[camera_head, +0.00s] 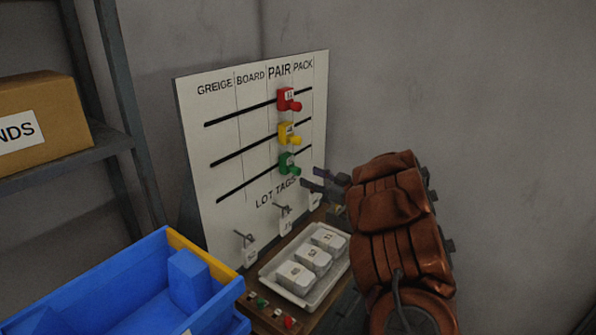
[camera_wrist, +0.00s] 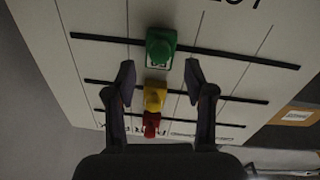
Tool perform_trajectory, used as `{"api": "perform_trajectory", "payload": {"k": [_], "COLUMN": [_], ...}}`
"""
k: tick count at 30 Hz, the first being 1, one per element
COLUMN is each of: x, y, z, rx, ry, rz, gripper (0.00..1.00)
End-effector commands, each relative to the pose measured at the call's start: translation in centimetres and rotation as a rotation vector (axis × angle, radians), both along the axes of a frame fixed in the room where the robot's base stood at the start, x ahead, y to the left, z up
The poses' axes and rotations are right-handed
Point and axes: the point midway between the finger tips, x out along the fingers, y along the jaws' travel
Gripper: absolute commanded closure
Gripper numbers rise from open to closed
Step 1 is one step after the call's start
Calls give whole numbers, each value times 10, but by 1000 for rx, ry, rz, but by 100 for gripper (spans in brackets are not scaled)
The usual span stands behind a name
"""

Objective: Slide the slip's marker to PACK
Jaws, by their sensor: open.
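A white board (camera_head: 222,130) has columns headed GREIGE, BOARD, PAIR and PACK, crossed by three dark slots. A red marker (camera_head: 288,99), a yellow marker (camera_head: 288,133) and a green marker (camera_head: 289,163) sit on the top, middle and bottom slots, all under PAIR. Their small labels are too small to read surely. My gripper (camera_head: 312,180) is open, just right of the green marker. In the wrist view, the board appears inverted; the green marker (camera_wrist: 161,47) shows just beyond and between the open fingertips, with the yellow marker (camera_wrist: 155,96) and red marker (camera_wrist: 151,124) below it.
Lot tags (camera_head: 249,256) hang on hooks low on the board. A white tray (camera_head: 268,281) of labelled pale blocks stands below, beside small red and green buttons (camera_head: 262,302). A blue bin (camera_head: 120,285) is at lower left; a shelf (camera_head: 95,150) holds a cardboard box (camera_head: 50,100).

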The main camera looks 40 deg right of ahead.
Motion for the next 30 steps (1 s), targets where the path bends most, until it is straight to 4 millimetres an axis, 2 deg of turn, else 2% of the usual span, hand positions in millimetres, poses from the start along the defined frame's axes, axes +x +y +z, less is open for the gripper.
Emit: {"api": "perform_trajectory", "payload": {"k": [6,12,24,30], "x": [32,52,59,59], "y": [11,15,17,17], "z": [2,1,0,0], "rx": [1,-1,-1,-1], "ry": [0,2,1,1], "rz": [4,1,-1,-1], "gripper": [46,46,46,67]}}
